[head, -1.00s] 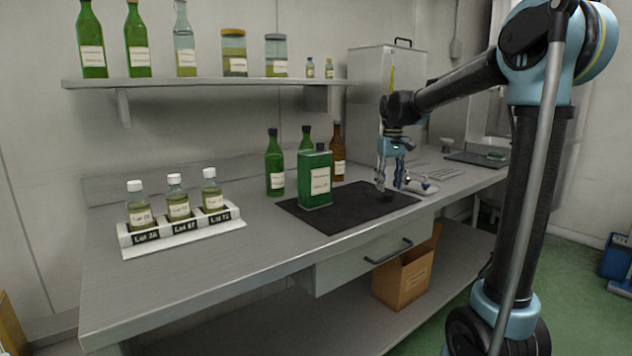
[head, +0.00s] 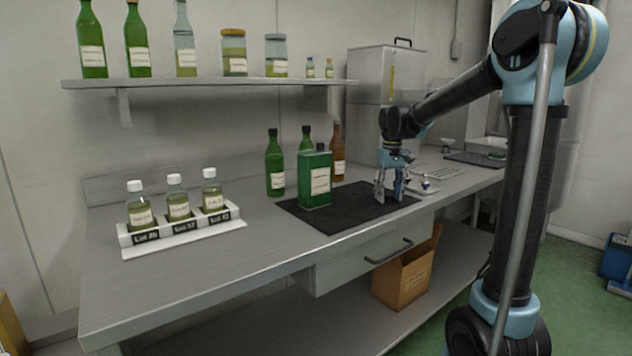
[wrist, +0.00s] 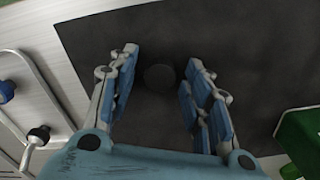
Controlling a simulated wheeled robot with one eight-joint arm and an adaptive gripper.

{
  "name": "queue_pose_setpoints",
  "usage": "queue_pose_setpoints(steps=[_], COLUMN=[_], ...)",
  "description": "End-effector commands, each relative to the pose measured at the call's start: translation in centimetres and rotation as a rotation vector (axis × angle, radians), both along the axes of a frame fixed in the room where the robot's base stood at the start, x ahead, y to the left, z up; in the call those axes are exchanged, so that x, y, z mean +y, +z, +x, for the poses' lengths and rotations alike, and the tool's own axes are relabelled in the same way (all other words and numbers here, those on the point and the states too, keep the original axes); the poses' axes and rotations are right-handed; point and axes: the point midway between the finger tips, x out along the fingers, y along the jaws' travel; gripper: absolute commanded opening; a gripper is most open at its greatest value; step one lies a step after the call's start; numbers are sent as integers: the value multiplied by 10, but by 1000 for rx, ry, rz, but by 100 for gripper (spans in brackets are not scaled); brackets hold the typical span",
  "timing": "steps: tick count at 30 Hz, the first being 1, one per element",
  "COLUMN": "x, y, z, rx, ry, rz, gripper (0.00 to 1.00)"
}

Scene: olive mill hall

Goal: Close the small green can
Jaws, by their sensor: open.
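The small green can (head: 315,181) stands upright on a black mat (head: 340,222) on the bench and bears a pale label. A small neck shows on its top; I cannot tell its detail. The can's edge also shows at the right of the wrist view (wrist: 304,142). My gripper (head: 388,198) points down over the right end of the mat, apart from the can. In the wrist view a dark round piece, like a cap (wrist: 159,77), lies on the mat between my open fingers. It is hardly visible against the mat, and the fingers seem not to touch it.
Green bottles (head: 274,165) and a brown bottle (head: 338,152) stand behind the can. A white rack (head: 185,236) with small bottles is at the left. A metal-and-white item (head: 424,186) lies just right of my gripper. The bench front is clear.

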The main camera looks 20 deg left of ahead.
Motion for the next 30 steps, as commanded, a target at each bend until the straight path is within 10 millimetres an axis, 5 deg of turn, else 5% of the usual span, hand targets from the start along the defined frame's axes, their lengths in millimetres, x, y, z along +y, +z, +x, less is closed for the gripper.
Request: queue_pose_setpoints(steps=[2, 7, 30], x=[0, 0, 0], y=[0, 0, 36], z=[0, 0, 0], rx=[0, 0, 0], ry=[0, 0, 0], rz=[0, 0, 0], gripper=[43, 8, 8])
